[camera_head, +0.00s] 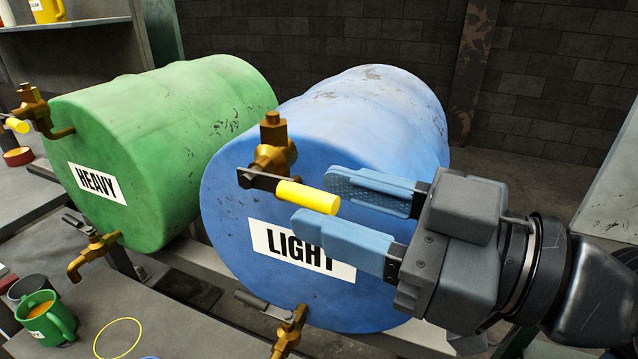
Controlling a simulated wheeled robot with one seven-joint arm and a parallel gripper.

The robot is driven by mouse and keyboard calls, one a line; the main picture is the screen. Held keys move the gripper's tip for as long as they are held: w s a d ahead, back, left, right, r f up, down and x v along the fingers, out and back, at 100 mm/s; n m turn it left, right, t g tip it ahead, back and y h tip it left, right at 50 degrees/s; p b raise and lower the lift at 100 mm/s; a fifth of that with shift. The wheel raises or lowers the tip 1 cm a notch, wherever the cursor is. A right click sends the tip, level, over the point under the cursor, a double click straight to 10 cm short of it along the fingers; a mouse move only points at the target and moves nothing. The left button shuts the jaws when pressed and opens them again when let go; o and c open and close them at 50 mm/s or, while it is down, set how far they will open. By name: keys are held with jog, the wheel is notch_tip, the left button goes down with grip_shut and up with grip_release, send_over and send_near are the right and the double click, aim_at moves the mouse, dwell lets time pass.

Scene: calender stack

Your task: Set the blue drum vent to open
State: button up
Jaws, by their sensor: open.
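The blue drum (370,110) lies on its side with a white LIGHT label (283,245) on its front face. Its brass vent valve (273,150) sits near the top of that face. The vent's lever has a dark arm and a yellow grip (307,197), and points right and slightly down. My gripper (312,200) reaches in from the right. Its two blue fingers are open, one above and one below the yellow grip's right end in the picture. I cannot tell whether either finger touches it.
A green drum (170,130) labelled HEAVY lies at left with its own brass vent (32,105). Brass taps sit low on the green drum (95,252) and blue drum (290,330). A green mug (48,318) and a yellow ring (118,338) are on the bench at lower left.

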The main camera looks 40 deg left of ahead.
aim_at(287, 192)
jog(key=shift+s+a, duration=0.15)
jog(key=shift+a, duration=1.15)
jog(key=shift+c, duration=0.3)
grip_shut()
